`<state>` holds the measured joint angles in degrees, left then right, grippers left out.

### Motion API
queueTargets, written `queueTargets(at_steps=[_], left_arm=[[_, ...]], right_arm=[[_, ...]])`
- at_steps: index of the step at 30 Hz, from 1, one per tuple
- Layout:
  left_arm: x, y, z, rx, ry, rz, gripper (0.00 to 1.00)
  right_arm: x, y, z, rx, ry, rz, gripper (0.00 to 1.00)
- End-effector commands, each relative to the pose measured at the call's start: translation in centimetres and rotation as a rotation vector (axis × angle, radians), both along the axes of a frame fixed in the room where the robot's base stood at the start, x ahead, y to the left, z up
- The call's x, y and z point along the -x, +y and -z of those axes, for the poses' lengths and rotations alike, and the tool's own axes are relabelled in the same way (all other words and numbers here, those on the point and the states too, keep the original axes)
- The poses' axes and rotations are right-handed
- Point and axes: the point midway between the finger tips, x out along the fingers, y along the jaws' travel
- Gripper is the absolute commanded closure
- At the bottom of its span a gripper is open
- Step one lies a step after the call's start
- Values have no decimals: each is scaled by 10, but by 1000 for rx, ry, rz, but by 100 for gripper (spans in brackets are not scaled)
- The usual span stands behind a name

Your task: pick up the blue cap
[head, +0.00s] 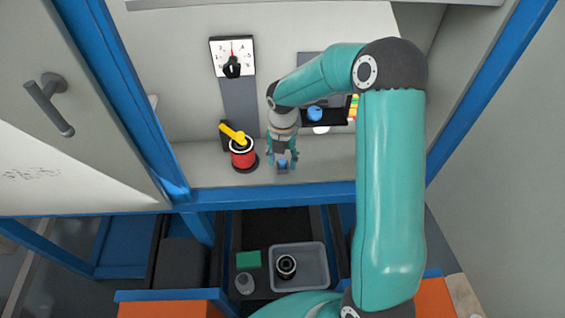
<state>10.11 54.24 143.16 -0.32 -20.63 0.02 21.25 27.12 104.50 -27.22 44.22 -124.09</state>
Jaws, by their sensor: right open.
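A small blue cap (283,163) is on the grey shelf, between the fingertips of my right gripper (283,167). The right gripper points down from above and is open, with a finger on each side of the cap. I cannot tell whether the fingers touch it. A second blue round thing (315,113) shows farther back on a dark surface, partly beside my arm. My left gripper is not in view.
A red and black cylinder with a yellow lever (242,155) stands close left of the right gripper. A dial panel (232,57) is on the back wall. A blue frame beam (270,197) edges the shelf. Below are a grey bin (318,270) and a green block (248,259).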

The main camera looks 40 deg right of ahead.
Motion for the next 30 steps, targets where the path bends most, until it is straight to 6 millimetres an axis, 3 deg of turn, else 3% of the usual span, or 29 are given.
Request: queueTargets(at_steps=[5, 12, 14, 23, 30], left_arm=[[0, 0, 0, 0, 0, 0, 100], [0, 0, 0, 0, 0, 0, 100], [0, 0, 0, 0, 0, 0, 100], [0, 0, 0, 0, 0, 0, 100], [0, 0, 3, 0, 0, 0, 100]], right_arm=[[0, 0, 0, 0, 0, 1, 51], [0, 0, 0, 0, 0, 1, 91], [0, 0, 0, 0, 0, 1, 98], [0, 0, -2, 0, -1, 1, 98], [-1, -1, -29, 2, -6, 1, 98]])
